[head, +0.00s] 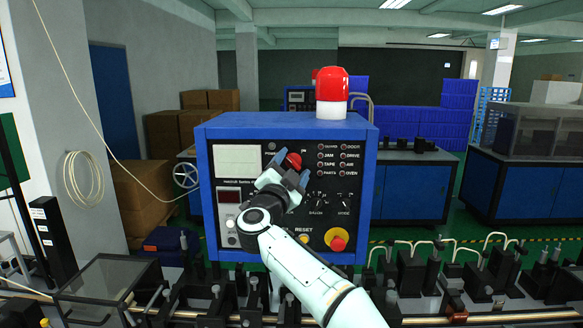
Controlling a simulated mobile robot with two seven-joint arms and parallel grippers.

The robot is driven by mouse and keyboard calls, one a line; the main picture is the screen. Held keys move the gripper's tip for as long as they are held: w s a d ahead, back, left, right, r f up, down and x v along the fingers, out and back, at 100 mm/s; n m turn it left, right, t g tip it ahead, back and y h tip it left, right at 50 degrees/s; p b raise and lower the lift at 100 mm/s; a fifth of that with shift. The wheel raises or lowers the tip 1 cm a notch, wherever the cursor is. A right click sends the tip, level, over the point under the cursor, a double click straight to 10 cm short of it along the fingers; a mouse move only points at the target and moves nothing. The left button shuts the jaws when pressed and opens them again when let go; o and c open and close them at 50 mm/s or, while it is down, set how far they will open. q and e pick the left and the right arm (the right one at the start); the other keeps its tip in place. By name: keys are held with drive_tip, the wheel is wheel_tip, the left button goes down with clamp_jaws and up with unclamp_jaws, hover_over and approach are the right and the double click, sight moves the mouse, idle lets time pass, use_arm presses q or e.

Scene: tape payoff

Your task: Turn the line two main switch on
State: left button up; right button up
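A blue control cabinet (205,135) with a dark front panel stands in front of me. A red switch knob (293,160) sits near the panel's upper middle, beside partly hidden lettering. My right gripper (289,170) is at this knob, with its fingers apart and pointing at the panel. The fingers are just below and to the sides of the knob; I cannot tell whether they touch it. The gripper and wrist hide part of the panel's middle. The knob's exact angle is hard to read. My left gripper is not in view.
A red lamp (332,88) stands on the cabinet. A red and yellow stop button (337,239), small selectors (344,199) and a grey screen (238,160) share the panel. Black fixtures (410,270) line the front. A second blue cabinet (300,97) stands behind.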

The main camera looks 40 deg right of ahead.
drive_tip(key=c, duration=0.7)
